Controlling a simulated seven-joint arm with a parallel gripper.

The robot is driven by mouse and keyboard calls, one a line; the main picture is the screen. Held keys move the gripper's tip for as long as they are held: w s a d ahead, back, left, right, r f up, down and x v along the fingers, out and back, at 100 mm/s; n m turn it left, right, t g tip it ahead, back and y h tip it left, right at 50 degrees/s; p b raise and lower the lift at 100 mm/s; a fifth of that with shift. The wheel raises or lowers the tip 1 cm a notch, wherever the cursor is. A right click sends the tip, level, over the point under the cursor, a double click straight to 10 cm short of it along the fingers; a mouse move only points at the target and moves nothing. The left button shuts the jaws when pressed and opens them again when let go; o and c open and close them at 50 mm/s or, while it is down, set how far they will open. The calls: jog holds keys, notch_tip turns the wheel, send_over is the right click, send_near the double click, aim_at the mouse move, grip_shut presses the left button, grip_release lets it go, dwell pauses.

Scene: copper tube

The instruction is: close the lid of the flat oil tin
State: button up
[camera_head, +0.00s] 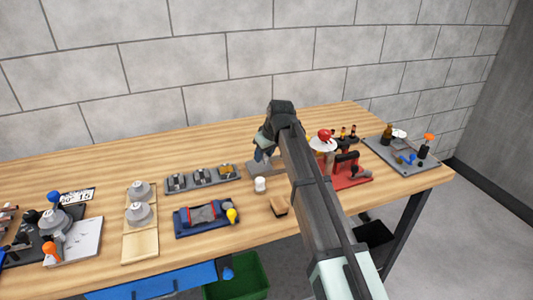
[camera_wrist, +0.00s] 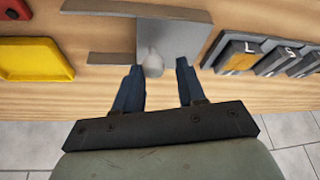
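I cannot pick out the flat oil tin or its lid with certainty in either view. My gripper (camera_wrist: 157,80) is open, its two blue fingers apart. In the head view my gripper (camera_head: 265,152) is low over the back middle of the table, by a grey plate (camera_head: 254,169). In the wrist view a grey bracket-like piece (camera_wrist: 185,38) lies beyond the fingers. A small pale rounded thing (camera_wrist: 153,64) shows between the fingertips; I cannot tell if they touch it. My arm hides part of the table to the right.
A grey tray (camera_head: 392,157) with bottles is at the right end. A red tool (camera_head: 350,178) stands right of my arm. A yellow tray (camera_wrist: 32,60) shows in the wrist view.

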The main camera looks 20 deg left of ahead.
jog(key=shift+o, duration=1.1)
jog(key=shift+d+r, duration=0.1)
jog(key=v, duration=1.3)
jog(key=shift+r, duration=0.35)
